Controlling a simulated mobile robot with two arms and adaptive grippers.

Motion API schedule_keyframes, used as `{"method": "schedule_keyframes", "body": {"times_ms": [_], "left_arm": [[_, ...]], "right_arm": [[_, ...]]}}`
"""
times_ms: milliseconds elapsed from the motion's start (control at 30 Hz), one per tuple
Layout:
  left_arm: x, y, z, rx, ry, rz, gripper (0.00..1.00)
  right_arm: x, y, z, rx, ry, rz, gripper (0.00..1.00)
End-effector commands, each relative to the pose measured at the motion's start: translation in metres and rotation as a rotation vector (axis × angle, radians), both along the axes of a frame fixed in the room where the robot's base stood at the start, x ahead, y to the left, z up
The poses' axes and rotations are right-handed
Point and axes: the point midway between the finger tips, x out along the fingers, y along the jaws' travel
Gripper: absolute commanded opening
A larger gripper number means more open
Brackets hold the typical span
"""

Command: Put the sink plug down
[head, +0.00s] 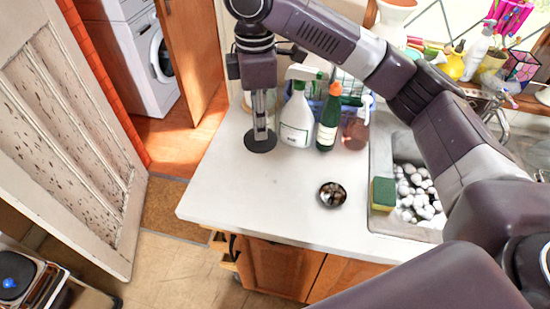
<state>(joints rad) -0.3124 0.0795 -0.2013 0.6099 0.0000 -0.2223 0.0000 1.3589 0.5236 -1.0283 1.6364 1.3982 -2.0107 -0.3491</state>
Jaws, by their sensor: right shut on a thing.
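My right gripper (261,115) points down over the left part of the white counter (240,185). It is shut on the sink plug (261,143), a flat black disc at the bottom of its fingers. The plug lies level, at or just above the counter top; I cannot tell whether it touches. The fingers hide the top middle of the plug. My left gripper is not in view.
A white spray bottle (297,122) and a green bottle (328,122) stand close right of the plug. A small round metal dish (332,194) lies nearer the front. The sink with a sponge (383,193) is at right. The front left counter is clear.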

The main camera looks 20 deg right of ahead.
Motion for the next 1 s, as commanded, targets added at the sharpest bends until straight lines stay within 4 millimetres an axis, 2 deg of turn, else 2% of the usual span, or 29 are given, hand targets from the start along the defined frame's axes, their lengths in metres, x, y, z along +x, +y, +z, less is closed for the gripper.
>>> {"method": "schedule_keyframes", "body": {"times_ms": [33,200,433,533,700,900,1000], "left_arm": [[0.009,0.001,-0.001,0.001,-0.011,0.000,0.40],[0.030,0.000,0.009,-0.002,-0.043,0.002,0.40],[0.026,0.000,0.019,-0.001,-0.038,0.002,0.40],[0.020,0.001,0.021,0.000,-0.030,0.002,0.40],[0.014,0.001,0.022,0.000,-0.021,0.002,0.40],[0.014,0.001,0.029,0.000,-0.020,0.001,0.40],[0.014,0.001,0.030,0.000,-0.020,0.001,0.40]], "right_arm": [[-0.002,0.000,-0.015,0.002,0.008,0.001,0.00],[-0.002,-0.001,-0.057,-0.001,0.006,-0.003,0.00],[-0.002,-0.001,-0.113,-0.001,0.004,-0.003,0.00],[-0.002,-0.001,-0.128,0.000,0.002,-0.002,0.00],[-0.001,-0.001,-0.142,0.000,0.001,-0.003,0.00],[-0.002,-0.001,-0.171,0.000,0.003,-0.003,0.00],[-0.001,0.000,-0.178,0.001,0.000,-0.002,0.00]]}}
